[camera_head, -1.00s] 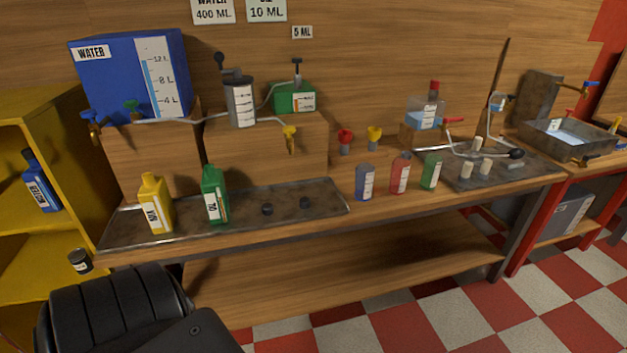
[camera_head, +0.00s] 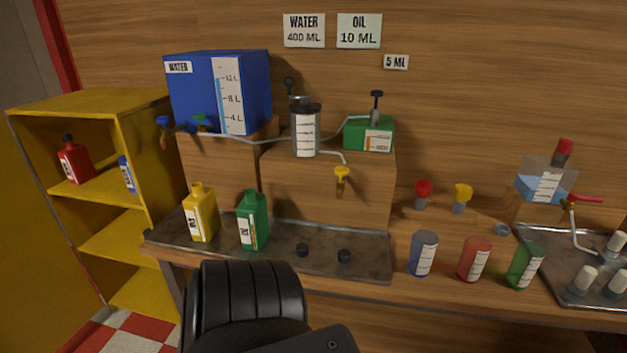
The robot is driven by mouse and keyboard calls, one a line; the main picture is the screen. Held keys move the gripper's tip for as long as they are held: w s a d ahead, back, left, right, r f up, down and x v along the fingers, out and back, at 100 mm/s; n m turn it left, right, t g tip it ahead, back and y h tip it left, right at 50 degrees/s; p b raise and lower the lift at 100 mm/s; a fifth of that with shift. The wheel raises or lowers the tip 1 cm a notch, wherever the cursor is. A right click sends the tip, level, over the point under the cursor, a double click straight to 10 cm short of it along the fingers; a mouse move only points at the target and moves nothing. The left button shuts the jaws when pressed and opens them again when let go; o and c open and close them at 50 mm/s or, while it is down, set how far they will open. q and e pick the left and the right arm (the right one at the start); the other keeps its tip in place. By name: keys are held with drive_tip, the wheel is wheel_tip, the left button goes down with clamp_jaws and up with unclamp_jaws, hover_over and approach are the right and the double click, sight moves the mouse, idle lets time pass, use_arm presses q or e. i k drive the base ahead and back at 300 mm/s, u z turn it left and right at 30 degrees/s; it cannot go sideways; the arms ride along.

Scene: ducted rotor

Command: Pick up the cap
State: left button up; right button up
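Two small black caps lie apart on the dark metal tray (camera_head: 365,262) on the workbench. The left cap (camera_head: 302,250) is a little to the right of the green oil bottle (camera_head: 252,222). The right cap (camera_head: 344,256) is nearer the tray's right end. I cannot tell which of them the task means. A yellow bottle (camera_head: 201,216) stands upright on the tray, left of the green one. Neither of my grippers is in view. A black part of my own body fills the bottom of the picture, in front of the tray.
A blue water tank (camera_head: 200,95) and a green oil tank (camera_head: 358,137) stand on wooden blocks behind the tray. Blue, red and green beakers (camera_head: 474,260) stand to the right. A yellow shelf (camera_head: 85,110) is at left. The tray between and around the caps is clear.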

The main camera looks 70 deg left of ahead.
sight(302, 249)
drive_tip(key=u, duration=0.45)
drive_tip(key=i, duration=0.8)
drive_tip(key=u, duration=0.7)
